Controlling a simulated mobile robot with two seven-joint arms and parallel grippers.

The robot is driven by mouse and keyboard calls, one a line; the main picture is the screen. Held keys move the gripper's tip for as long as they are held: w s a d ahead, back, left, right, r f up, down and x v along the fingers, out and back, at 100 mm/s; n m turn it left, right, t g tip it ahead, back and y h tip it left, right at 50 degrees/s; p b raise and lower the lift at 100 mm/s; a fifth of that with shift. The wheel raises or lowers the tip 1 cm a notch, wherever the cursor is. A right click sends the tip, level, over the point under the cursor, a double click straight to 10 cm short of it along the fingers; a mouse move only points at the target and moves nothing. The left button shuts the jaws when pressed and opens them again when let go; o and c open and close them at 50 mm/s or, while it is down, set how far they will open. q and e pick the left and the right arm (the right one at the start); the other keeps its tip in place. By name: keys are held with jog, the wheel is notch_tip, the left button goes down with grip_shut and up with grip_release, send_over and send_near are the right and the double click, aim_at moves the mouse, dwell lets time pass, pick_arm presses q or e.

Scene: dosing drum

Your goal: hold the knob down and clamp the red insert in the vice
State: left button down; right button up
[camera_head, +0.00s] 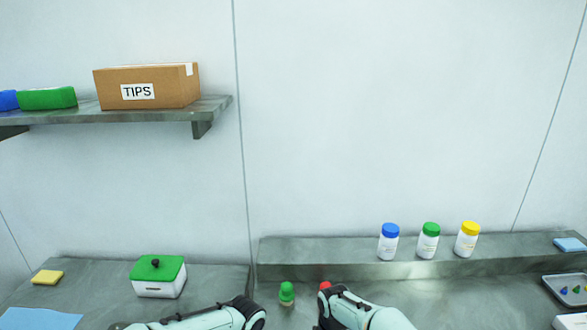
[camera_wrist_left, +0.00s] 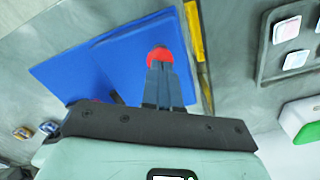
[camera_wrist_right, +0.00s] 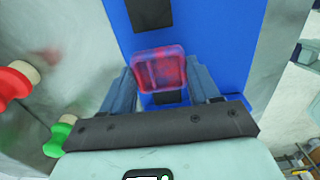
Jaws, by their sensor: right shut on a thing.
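The red knob (camera_wrist_left: 160,57) shows in the left wrist view on the blue vice (camera_wrist_left: 85,65). My left gripper (camera_wrist_left: 165,85) has its fingers together with their tips at the knob; whether they press it down I cannot tell. The red insert (camera_wrist_right: 160,70), a see-through block, is between the fingertips of my right gripper (camera_wrist_right: 160,88). It is over the blue vice (camera_wrist_right: 205,30), between two dark pads; whether it touches the vice I cannot tell. In the head view only my arms show at the bottom edge; the grippers and vice are out of sight.
A green-topped object (camera_head: 287,292) stands on the bench near my arms, with a red one (camera_head: 325,286) beside it. Bottles with blue (camera_head: 390,240), green and yellow caps stand on the back ledge. A green-lidded box (camera_head: 158,276) stands left.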

pick_arm(q)
jog(key=shift+s+f, duration=0.1)
pick_arm(e)
jog(key=shift+f, duration=0.2)
jog(key=shift+f, duration=0.75)
jog(key=o, duration=1.3)
notch_tip(320, 180, up, 9)
jog(key=shift+r, duration=0.1)
